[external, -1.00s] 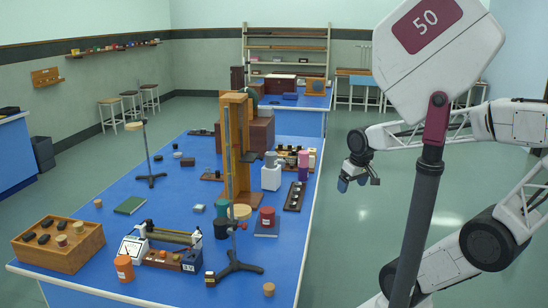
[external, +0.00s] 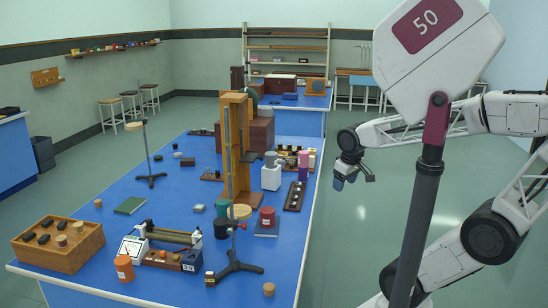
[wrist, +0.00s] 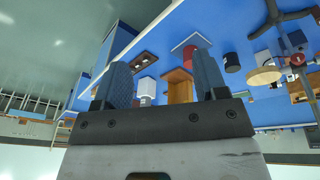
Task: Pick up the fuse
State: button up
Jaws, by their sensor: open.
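I cannot pick out the fuse with certainty; several small parts on the blue bench (external: 165,215) are too small to tell apart. My gripper (external: 353,182) hangs in the air to the right of the bench, past its right edge and touching nothing. In the wrist view my gripper (wrist: 160,55) shows two dark blue fingers spread apart with nothing held between them. The bench items appear tilted beyond the fingers.
A wooden tray (external: 90,249) of small parts is at front left. A white meter (external: 132,248), orange jar (external: 124,268), black tripod stand (external: 236,266) and red canister (external: 267,215) stand nearby. A tall wooden frame (external: 240,150) rises mid-bench. Open floor lies right of the bench.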

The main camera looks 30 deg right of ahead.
jog(key=w+a+r+n+t, duration=0.1)
jog(key=w+a+n+t, duration=0.15)
jog(key=a+n, duration=0.65)
jog(key=w+a+r+n+t, duration=0.1)
jog(key=w+a+n, duration=0.3)
jog(key=a, duration=1.2)
jog(key=w+a+r+n+t, duration=0.15)
jog(key=w+a+n, duration=0.35)
jog(key=a, duration=0.7)
jog(key=w+a+r+m+t+y, duration=0.1)
jog(key=w+a+r+y, duration=0.3)
jog(key=a+r, duration=0.35)
jog(key=w+a+r+m+t+y, duration=0.1)
jog(key=w+a+r+m+y, duration=0.2)
jog(key=a+r, duration=0.45)
jog(key=w+d+f+n+g+h, duration=0.1)
jog(key=w+d+f+n+h, duration=0.3)
jog(key=w+f, duration=0.55)
jog(key=n+t+h, duration=0.3)
jog(key=n+h, duration=0.7)
send_near(210, 279)
jog(key=x, duration=0.3)
jog(key=shift+w+d+f, duration=0.1)
jog(key=shift+w+f, duration=0.1)
jog(key=shift+w, duration=0.15)
